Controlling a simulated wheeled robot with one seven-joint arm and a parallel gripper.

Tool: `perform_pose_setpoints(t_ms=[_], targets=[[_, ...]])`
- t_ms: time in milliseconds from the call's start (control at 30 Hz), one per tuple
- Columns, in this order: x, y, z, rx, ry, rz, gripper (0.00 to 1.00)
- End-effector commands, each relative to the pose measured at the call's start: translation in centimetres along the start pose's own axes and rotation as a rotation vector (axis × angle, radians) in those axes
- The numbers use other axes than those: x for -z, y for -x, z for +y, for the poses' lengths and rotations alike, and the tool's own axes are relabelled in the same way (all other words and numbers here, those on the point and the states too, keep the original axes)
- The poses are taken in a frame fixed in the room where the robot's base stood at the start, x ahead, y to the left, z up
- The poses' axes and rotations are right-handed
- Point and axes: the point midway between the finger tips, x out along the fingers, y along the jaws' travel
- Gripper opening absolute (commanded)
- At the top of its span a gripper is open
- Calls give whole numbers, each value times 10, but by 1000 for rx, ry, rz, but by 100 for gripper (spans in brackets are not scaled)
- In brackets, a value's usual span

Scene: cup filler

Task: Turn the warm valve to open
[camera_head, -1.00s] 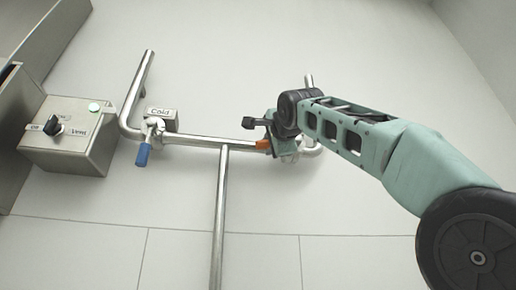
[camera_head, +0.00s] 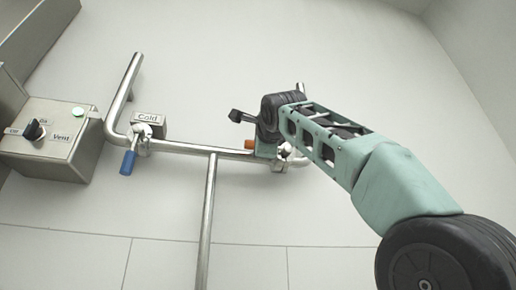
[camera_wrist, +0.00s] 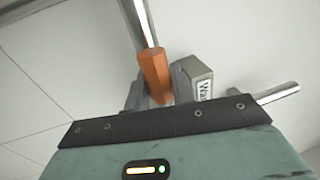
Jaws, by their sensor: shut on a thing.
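The warm valve's orange handle (camera_wrist: 155,76) shows in the wrist view, beside a grey block labelled "Wa..." (camera_wrist: 195,78), its label partly cut off. My gripper (camera_wrist: 150,100) is shut on the orange handle; its fingers are mostly hidden behind the wrist's dark edge. In the head view the orange handle's end (camera_head: 249,144) sticks out to the left of my gripper (camera_head: 262,148) at the right end of the pipe. The rest of the warm valve is hidden behind my arm there.
A horizontal metal pipe (camera_head: 190,149) runs along the white wall, with a vertical pipe (camera_head: 208,215) below it. The cold valve's blue handle (camera_head: 128,162) hangs at the left under its "Cold" label (camera_head: 148,118). A metal switch box (camera_head: 75,148) is mounted further left.

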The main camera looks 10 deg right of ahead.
Motion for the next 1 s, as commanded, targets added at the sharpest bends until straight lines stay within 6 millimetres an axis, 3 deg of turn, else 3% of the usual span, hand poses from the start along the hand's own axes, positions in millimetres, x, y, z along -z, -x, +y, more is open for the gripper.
perform_pose_setpoints(t_ms=[67,100,167,567,767,1000], targets=[[1,1,-4,8,-2,1,0],[1,1,-4,8,-2,1,32],[1,1,-3,7,-1,1,44],[0,9,1,5,0,-1,44],[0,46,5,7,-1,-3,44],[0,103,4,8,-3,-4,44]])
